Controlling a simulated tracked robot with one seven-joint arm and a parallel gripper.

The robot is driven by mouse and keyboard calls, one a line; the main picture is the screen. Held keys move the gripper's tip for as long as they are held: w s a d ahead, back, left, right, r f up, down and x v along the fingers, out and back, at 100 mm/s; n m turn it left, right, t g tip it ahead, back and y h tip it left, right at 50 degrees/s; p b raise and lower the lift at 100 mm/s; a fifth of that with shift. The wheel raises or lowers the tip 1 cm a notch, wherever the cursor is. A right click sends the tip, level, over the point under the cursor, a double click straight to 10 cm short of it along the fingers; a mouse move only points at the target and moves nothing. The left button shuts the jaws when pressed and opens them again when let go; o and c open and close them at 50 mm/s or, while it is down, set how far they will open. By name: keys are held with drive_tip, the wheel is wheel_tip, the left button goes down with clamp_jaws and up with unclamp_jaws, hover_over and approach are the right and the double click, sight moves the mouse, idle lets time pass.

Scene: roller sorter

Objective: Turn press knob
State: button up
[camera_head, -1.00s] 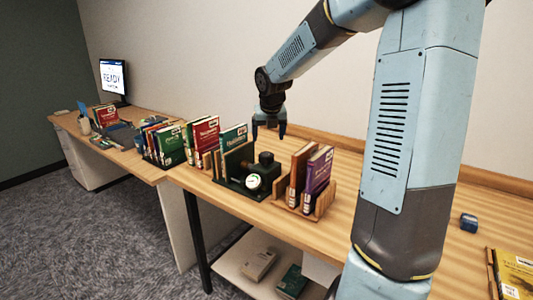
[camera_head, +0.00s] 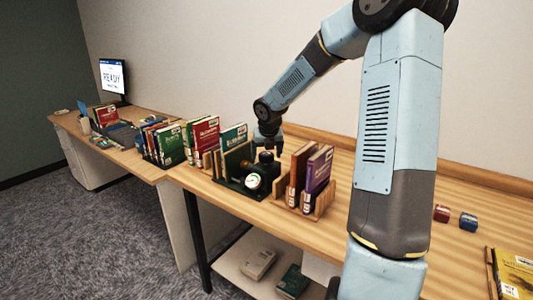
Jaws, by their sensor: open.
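A small dark press (camera_head: 232,184) with a round white-faced gauge (camera_head: 253,182) stands on the wooden table between two groups of books. A black round part at its top, seemingly the knob (camera_head: 266,157), faces up. My gripper (camera_head: 268,146) points down just above this part, with its jaws open. The fingertips are small and dark here, and I cannot tell whether they touch the knob or straddle it.
Books in a wooden holder (camera_head: 319,206) stand close to the right of the press. More books (camera_head: 206,140) stand to its left. A red block (camera_head: 441,213) and a blue block (camera_head: 468,221) lie at the right. The table behind the holder is clear.

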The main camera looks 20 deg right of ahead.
drive_tip(key=shift+c, duration=0.2)
drive_tip(key=c, duration=1)
drive_tip(key=shift+m, duration=0.3)
